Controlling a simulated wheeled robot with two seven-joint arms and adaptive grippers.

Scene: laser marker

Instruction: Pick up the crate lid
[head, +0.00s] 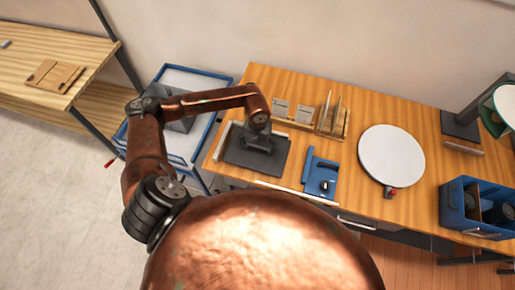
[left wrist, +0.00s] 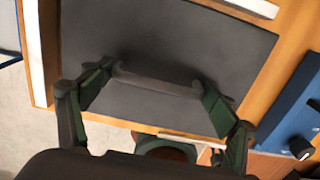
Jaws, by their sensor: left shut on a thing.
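The crate lid (head: 240,159) is a flat dark grey plate near the left end of the wooden table, lying flat between pale strips. In the left wrist view the lid (left wrist: 190,40) fills the middle, with a raised bar handle (left wrist: 160,80) across it. My left gripper (head: 258,143) is above the lid, pointing down. In the left wrist view its two green-grey fingers (left wrist: 157,79) close on the handle from both ends. I cannot tell whether the lid touches the table. My right gripper is not in view.
A blue fixture (head: 321,177) sits close right of the lid. A wooden rack (head: 333,126) stands behind it. A white round plate (head: 391,155) and a blue bin (head: 455,208) are further right. Blue-rimmed crates (head: 207,78) stand left of the table.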

